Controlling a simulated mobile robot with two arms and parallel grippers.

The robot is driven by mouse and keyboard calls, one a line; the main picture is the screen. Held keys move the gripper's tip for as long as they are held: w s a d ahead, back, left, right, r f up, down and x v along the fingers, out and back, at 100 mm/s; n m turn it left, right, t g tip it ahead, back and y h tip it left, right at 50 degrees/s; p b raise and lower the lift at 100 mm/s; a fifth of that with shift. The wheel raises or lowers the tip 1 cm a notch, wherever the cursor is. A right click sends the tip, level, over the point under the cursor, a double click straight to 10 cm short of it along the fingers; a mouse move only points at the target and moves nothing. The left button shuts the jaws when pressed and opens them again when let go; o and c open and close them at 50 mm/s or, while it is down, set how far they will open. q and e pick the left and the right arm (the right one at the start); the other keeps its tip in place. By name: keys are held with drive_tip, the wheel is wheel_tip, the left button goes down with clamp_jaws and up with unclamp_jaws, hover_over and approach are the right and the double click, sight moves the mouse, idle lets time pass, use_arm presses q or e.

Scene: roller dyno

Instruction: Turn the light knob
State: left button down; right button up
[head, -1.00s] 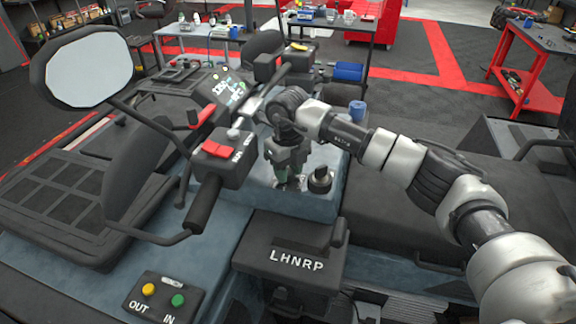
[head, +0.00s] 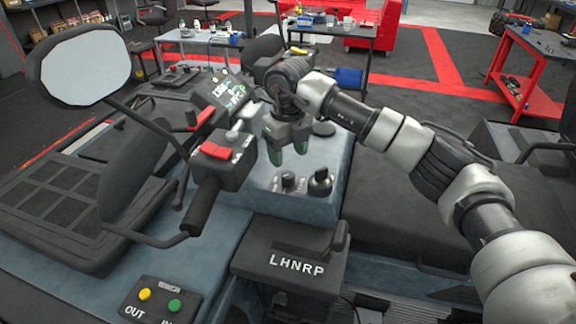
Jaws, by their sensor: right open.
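Two small dark knobs stand on the blue-grey console, a left knob (head: 288,181) and a larger right knob (head: 320,182). No readable label shows which one is the light knob. My right gripper (head: 289,153) hangs above and behind the left knob with its green-tipped fingers pointing down. The fingers are apart, with nothing between them, and clear of both knobs. My left gripper is not in view.
The handlebar grip with a red-switch box (head: 224,155) and a mirror (head: 86,68) stand at the left. The LHNRP shifter box (head: 290,262) is in front of the knobs. A yellow and green button box (head: 160,300) is at bottom left.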

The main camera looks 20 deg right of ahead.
sight(288, 174)
wheel_tip(288, 174, up, 5)
drive_tip(key=shift+f+b, duration=0.1)
drive_tip(key=shift+b, duration=0.25)
